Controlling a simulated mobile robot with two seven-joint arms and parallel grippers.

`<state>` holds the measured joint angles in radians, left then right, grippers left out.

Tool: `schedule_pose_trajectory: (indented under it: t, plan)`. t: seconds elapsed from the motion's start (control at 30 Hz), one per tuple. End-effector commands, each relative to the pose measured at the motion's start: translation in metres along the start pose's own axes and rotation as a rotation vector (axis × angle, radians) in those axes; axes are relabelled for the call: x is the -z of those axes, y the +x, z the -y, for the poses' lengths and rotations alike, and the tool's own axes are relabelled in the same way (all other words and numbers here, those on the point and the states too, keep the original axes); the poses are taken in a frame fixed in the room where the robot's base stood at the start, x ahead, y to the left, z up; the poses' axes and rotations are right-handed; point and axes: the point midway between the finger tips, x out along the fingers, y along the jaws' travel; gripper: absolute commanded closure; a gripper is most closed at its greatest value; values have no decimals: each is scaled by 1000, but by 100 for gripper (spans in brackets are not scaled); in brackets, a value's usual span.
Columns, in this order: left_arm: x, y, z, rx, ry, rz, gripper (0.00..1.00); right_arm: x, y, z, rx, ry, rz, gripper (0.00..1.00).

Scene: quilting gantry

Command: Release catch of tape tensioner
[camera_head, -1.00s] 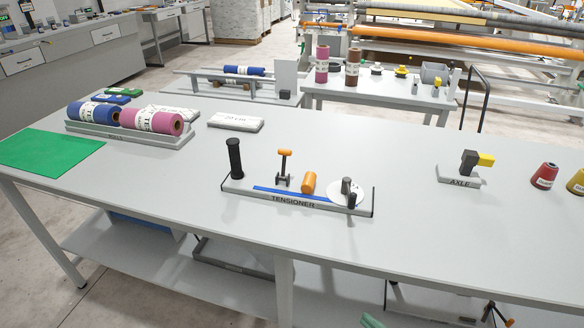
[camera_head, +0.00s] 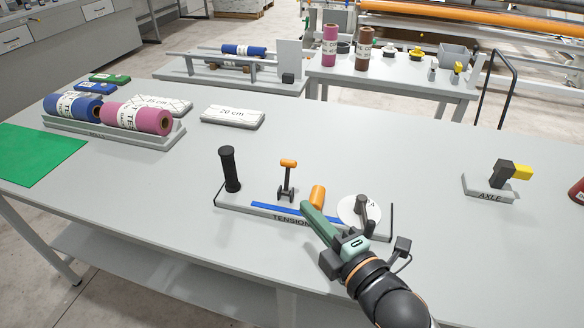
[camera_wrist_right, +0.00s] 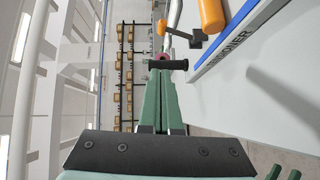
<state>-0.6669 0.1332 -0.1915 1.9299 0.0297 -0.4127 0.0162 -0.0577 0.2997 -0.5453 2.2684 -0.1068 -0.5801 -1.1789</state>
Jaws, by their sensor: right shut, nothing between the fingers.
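The tensioner (camera_head: 262,218) is a grey base with a blue strip (camera_head: 264,207). I cannot tell which part is the catch. My right gripper (camera_head: 305,208) is shut and empty, its green fingers over the front of the base near the orange cylinder, hiding part of the label. The right wrist view shows the fingers (camera_wrist_right: 160,72), the orange cylinder (camera_wrist_right: 211,14) and orange handle (camera_wrist_right: 162,28). My left gripper is not in view.
Blue (camera_head: 75,105) and pink (camera_head: 140,118) rolls lie on a rack at left, near a 20 cm block (camera_head: 233,116) and green mat (camera_head: 35,155). An axle stand (camera_head: 488,188) stands at right. The table between tensioner and axle stand is clear.

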Motion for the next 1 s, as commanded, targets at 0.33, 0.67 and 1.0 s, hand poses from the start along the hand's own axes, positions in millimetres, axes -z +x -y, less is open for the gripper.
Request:
schedule_pose_trajectory:
  t: [0.33,0.67,1.0]
  plan:
    - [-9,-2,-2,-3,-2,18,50,0,70,-1,-1,3,0,100]
    - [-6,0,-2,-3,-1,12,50,-22,109,0,1,-1,1,100]
    - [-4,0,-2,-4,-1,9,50,-29,114,0,0,1,0,100]
